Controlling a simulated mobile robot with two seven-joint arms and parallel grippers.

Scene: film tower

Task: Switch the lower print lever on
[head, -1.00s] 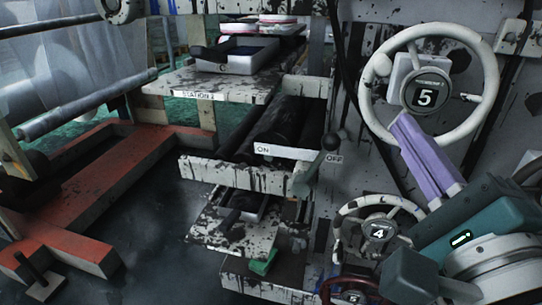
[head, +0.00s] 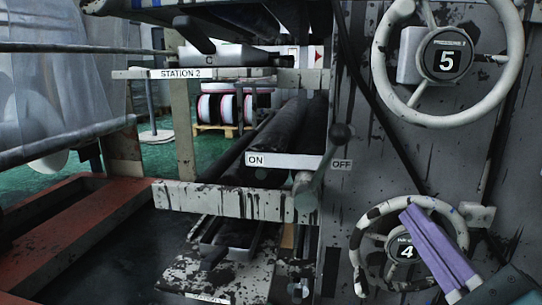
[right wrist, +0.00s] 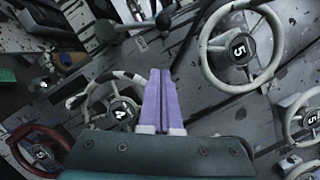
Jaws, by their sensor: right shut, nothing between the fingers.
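A lever with a black ball knob (head: 341,133) and a grey-green arm stands at the front of the press, tilted up to the right. Its knob is beside the OFF label (head: 341,164); the ON label (head: 256,160) is on the white bar to its left. My right gripper (head: 405,214) has purple fingers, shut and empty, in front of the number 4 handwheel. It is below and right of the lever, apart from it. In the right wrist view the fingers (right wrist: 158,72) point up the picture, and a dark knob (right wrist: 163,20) shows beyond the tips. My left gripper is not in view.
The white number 5 handwheel (head: 445,62) is on the panel at upper right. The number 4 handwheel (head: 362,258) is behind my right fingers. A STATION 2 shelf (head: 140,73) and black rollers (head: 290,130) are left of the lever. A red frame (head: 95,215) stands at left.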

